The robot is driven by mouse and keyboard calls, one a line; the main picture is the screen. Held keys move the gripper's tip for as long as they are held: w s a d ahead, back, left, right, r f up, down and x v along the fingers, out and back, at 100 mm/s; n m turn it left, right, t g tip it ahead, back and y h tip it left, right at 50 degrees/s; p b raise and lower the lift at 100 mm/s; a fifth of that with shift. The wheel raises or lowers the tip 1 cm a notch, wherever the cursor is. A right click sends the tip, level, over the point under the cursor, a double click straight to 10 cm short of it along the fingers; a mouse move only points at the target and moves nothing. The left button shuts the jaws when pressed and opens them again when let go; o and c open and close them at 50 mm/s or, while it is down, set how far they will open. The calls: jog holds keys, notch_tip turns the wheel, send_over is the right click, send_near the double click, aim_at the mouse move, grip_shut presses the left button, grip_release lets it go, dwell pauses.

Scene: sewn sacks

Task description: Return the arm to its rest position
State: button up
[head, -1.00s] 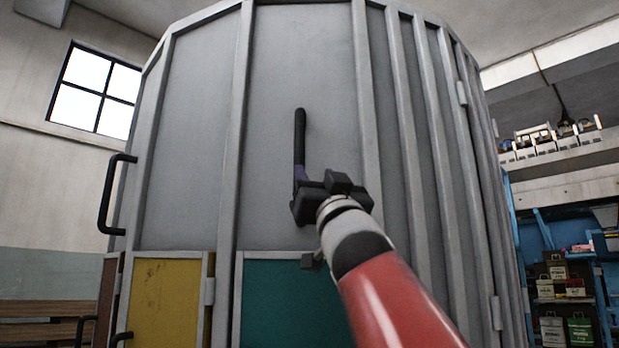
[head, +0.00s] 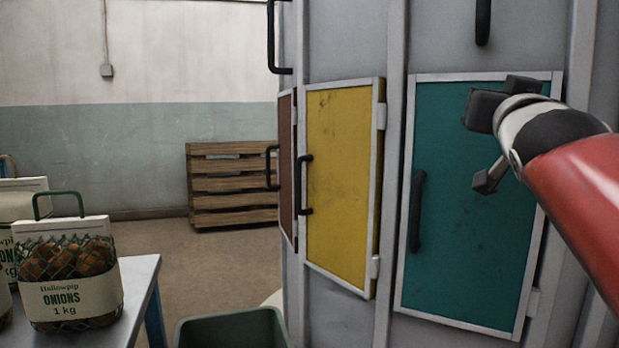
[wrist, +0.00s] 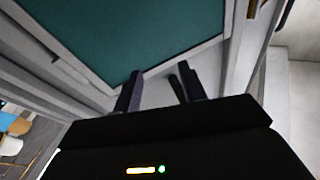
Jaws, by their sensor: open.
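My red arm (head: 590,185) reaches in from the right in the head view. My gripper (wrist: 158,86) shows two dark fingers apart with nothing between them in the wrist view. In the head view its dark body is in front of the upper right part of the teal door (head: 455,240), and its fingertips are hidden or hard to make out. It is below and right of the black upper handle (head: 483,22) on the grey cabinet (head: 455,45), apart from it. The teal door also fills the top of the wrist view (wrist: 120,35).
A yellow door (head: 340,190) and a brown door (head: 286,165) sit left of the teal one. A sack of onions (head: 70,280) stands on a table (head: 140,285) at the left. A dark bin (head: 230,330) is at the bottom. A wooden pallet (head: 232,185) leans by the wall; floor before it is clear.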

jog(key=s+a+f+n+g+y, duration=0.1)
jog(key=s+a+f+g, duration=0.3)
jog(key=f, duration=1.1)
jog(key=s+a+f+n+g+y+p, duration=0.1)
jog(key=s+a+f+n+g+y, duration=0.1)
jog(key=s+f, duration=0.6)
jog(key=s+a+f+n+g+y, duration=0.1)
jog(key=s+a+f+g+y, duration=0.2)
jog(key=f, duration=1.8)
jog(key=s+a+g, duration=0.3)
jog(key=g, duration=0.2)
jog(key=shift+s+a+f+n, duration=0.25)
jog(key=shift+s+f+n, duration=0.05)
jog(key=shift+f+n, duration=0.1)
jog(key=shift+r, duration=0.1)
